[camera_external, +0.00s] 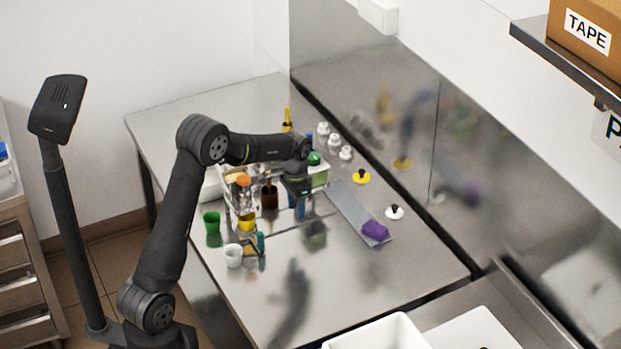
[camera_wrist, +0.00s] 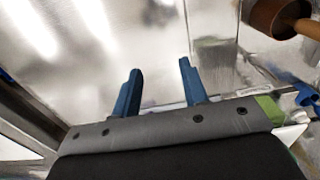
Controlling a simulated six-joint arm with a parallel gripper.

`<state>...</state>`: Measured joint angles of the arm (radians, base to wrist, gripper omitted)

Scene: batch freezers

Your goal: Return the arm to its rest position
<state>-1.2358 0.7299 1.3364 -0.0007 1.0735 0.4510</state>
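My arm reaches over the steel table (camera_external: 350,290) from the lower left in the external view. My gripper (camera_external: 300,212) points down above the middle of the table, close to the group of cups and bottles. In the wrist view, the two blue fingers of my gripper (camera_wrist: 158,85) stand apart with nothing between them. Bare shiny steel shows beyond the fingertips. My upper links hide part of the table's left side in the external view.
A green cup (camera_external: 212,222), a white cup (camera_external: 233,256) and a yellow cup (camera_external: 247,223) stand left of my gripper. A brown pot (camera_external: 269,196) is close by; it also shows in the wrist view (camera_wrist: 278,17). A purple object (camera_external: 375,231) lies right. The table's front is clear.

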